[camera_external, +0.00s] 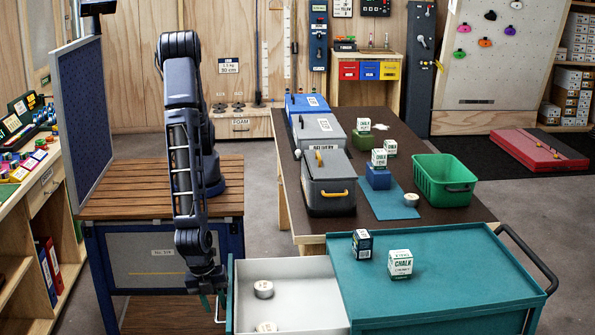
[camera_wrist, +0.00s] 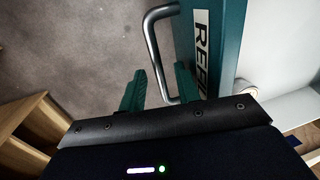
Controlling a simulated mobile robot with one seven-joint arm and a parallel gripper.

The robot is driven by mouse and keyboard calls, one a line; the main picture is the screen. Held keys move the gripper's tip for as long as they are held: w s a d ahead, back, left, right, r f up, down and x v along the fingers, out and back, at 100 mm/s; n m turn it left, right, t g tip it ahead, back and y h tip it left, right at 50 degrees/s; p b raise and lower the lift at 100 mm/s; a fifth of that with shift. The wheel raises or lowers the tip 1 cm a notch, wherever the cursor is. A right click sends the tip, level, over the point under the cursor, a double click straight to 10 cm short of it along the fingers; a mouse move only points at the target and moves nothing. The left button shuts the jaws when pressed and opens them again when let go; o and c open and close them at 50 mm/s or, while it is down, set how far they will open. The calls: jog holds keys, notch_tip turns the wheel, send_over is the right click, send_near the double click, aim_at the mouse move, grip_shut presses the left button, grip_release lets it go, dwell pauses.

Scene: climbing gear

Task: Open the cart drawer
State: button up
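The cart (camera_external: 440,270) has a teal top and a bent dark push bar at its right. Its drawer (camera_external: 300,284) stands pulled out to the left, showing a pale interior. In the wrist view the drawer's teal front (camera_wrist: 226,50) carries a white label, and a metal bar handle (camera_wrist: 153,45) sticks out from it. My gripper (camera_external: 212,298) is at the drawer's outer left end. In the wrist view, my gripper's (camera_wrist: 160,88) teal fingers are apart, one on each side of the handle's bar, with visible gaps. Contact with the handle cannot be told.
Two round white rolls (camera_external: 264,289) lie in the drawer. A small dark box (camera_external: 362,244) and a chalk box (camera_external: 400,264) stand on the cart top. A dark table (camera_external: 440,212) with cases and a green basket (camera_external: 445,178) is behind. Grey floor is clear beside the drawer front.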

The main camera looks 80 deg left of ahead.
notch_tip(320, 180, up, 11)
jog(key=s, duration=0.2)
jog(key=shift+f, duration=0.2)
dwell(0.7)
